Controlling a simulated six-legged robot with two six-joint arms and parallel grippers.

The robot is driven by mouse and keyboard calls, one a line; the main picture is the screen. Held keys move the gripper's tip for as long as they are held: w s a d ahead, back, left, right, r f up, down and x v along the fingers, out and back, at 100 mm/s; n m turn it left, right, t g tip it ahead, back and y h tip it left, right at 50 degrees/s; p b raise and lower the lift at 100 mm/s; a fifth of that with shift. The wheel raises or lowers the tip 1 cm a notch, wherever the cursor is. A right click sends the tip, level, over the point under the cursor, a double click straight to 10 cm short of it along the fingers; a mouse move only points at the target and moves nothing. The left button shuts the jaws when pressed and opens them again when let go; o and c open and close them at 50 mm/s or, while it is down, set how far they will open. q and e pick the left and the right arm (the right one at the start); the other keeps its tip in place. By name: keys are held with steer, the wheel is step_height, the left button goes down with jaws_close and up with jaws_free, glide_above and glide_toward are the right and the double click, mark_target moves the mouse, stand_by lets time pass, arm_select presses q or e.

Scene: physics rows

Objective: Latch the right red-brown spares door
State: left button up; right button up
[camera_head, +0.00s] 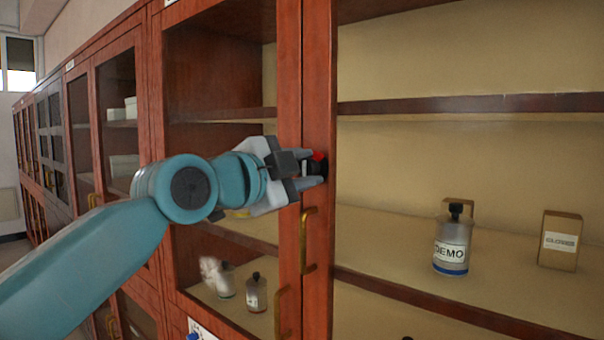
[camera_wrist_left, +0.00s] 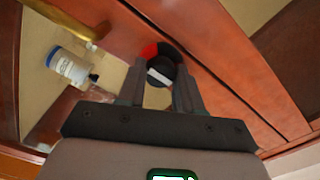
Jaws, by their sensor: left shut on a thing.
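The right red-brown spares door (camera_head: 319,100) stands upright, its stile close against the neighbouring door's stile (camera_head: 289,90). A black round latch knob (camera_head: 321,166) with a red part sits on the right door's stile. In the left wrist view the knob (camera_wrist_left: 163,58) shows a red sector and a pale bar. My left gripper (camera_head: 315,168) is shut on the knob, one finger on each side; the fingers (camera_wrist_left: 160,88) partly hide it. A brass handle (camera_head: 308,240) is just below. My right gripper is not in view.
Behind the right door, a bottle marked DEMO (camera_head: 452,245) and a small box (camera_head: 560,240) stand on a shelf. Small bottles (camera_head: 256,292) stand behind the left door. More cabinets (camera_head: 55,140) run away to the left.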

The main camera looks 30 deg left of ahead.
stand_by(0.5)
arm_select(q)
steer(key=o, duration=1)
steer(key=shift+o, duration=0.2)
steer(key=shift+s, duration=0.35)
steer(key=s+a+b, duration=0.1)
steer(key=s+b, duration=0.1)
steer(key=s, duration=1.3)
steer(key=shift+s, duration=0.25)
steer(key=shift+a, duration=0.1)
